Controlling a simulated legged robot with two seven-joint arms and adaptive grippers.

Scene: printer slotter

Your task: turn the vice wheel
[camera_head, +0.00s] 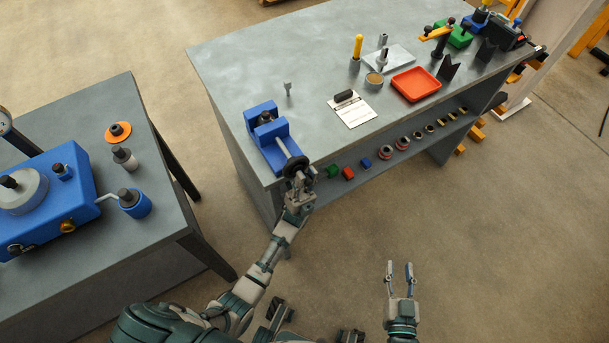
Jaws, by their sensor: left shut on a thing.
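The blue vice (265,133) is mounted at the near left corner of the grey workbench (232,78). Its dark wheel (295,166) sticks out past the front edge at the end of a light screw shaft. My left gripper (298,182) is at the wheel, shut on it; the fingers partly hide the wheel's lower part. My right gripper (400,272) is open and empty, in front of the bench over the floor, with its two fingers apart and pointing away from me.
A clipboard (352,109), a red tray (416,83) and several tools stand on the bench. A shelf below holds coloured blocks and rings. A second table (160,210) with a blue machine (50,200) stands at left. The floor around my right gripper is clear.

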